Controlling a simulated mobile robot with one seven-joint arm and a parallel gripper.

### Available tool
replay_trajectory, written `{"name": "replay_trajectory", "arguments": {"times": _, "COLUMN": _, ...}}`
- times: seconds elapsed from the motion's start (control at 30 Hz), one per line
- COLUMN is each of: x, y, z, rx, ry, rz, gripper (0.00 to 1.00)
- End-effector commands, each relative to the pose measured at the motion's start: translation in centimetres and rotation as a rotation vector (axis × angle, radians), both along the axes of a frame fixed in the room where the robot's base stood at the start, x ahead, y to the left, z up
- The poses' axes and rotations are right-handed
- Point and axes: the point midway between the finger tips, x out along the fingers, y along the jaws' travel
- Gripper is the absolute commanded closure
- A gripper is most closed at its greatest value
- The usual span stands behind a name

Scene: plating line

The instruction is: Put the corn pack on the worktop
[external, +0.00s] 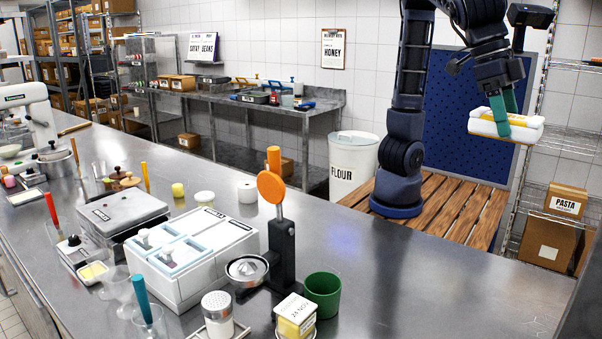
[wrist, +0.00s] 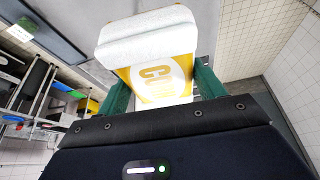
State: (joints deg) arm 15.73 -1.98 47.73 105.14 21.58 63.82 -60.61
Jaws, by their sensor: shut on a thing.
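The corn pack (external: 509,126) is a white block with a yellow printed band, held in the air at the upper right of the external view. In the wrist view the pack (wrist: 150,38) fills the upper middle, with yellow lettering partly seen. My gripper (external: 499,118) has green fingers shut on the pack, one on each side; the fingers also show in the wrist view (wrist: 160,90). The grey metal worktop (external: 390,275) runs across the front of the external view, below and to the left of the pack. The pack is clear of it.
A bare stretch of worktop lies at the right. A green cup (external: 322,294), a labelled yellow-and-white block (external: 296,316), an orange-handled press (external: 281,240) and a white lidded container (external: 190,257) stand left of it. A flour bin (external: 352,165) and wire shelves (external: 571,140) are behind.

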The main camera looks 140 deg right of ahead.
Motion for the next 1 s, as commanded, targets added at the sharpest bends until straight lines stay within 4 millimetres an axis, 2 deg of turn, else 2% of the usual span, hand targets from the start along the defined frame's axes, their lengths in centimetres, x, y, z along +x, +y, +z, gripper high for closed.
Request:
{"name": "replay_trajectory", "arguments": {"times": 0.17, "x": -2.9, "y": 2.4, "z": -0.4, "rx": 0.0, "ry": 0.0, "rz": 0.084, "gripper": 0.64}}
{"name": "replay_trajectory", "arguments": {"times": 0.43, "x": -2.8, "y": 2.2, "z": -6.7, "rx": 0.0, "ry": 0.004, "rz": 0.083, "gripper": 0.64}}
{"name": "replay_trajectory", "arguments": {"times": 0.7, "x": -2.8, "y": 2.2, "z": -14.7, "rx": 0.0, "ry": 0.005, "rz": 0.083, "gripper": 0.64}}
{"name": "replay_trajectory", "arguments": {"times": 0.83, "x": -2.8, "y": 2.3, "z": -17.0, "rx": 0.001, "ry": 0.003, "rz": 0.085, "gripper": 0.64}}
{"name": "replay_trajectory", "arguments": {"times": 1.0, "x": -2.8, "y": 2.3, "z": -18.3, "rx": 0.001, "ry": 0.0, "rz": 0.082, "gripper": 0.64}}
